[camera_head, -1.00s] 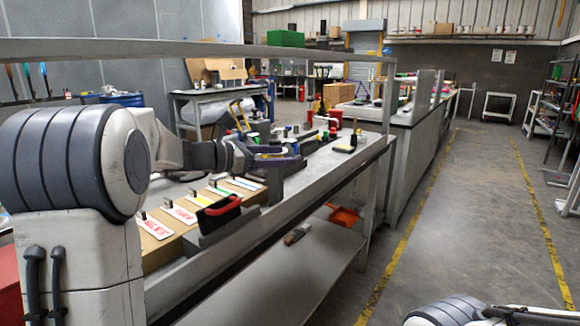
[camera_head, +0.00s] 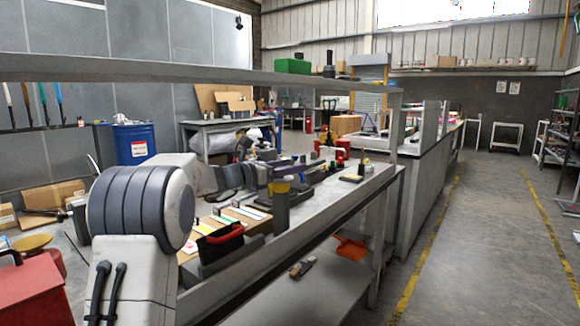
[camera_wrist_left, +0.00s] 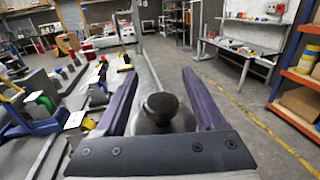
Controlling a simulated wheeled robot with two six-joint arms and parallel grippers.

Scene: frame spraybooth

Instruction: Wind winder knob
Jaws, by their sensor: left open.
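A dark round knob (camera_wrist_left: 159,108) on a wider dark base shows in the left wrist view, between the two purple fingers of my left gripper (camera_wrist_left: 160,95). The fingers are spread to either side of it, with a gap on both sides. In the head view my left gripper (camera_head: 281,170) reaches over the bench at the top of a dark upright post (camera_head: 281,215) with a yellow band. The knob cannot be told apart there from the gripper. My right gripper is not in view.
The bench (camera_head: 330,195) carries labelled cards and small tools close to the left arm. A shelf rail (camera_head: 180,72) runs above. The aisle floor (camera_head: 470,250) at right is clear.

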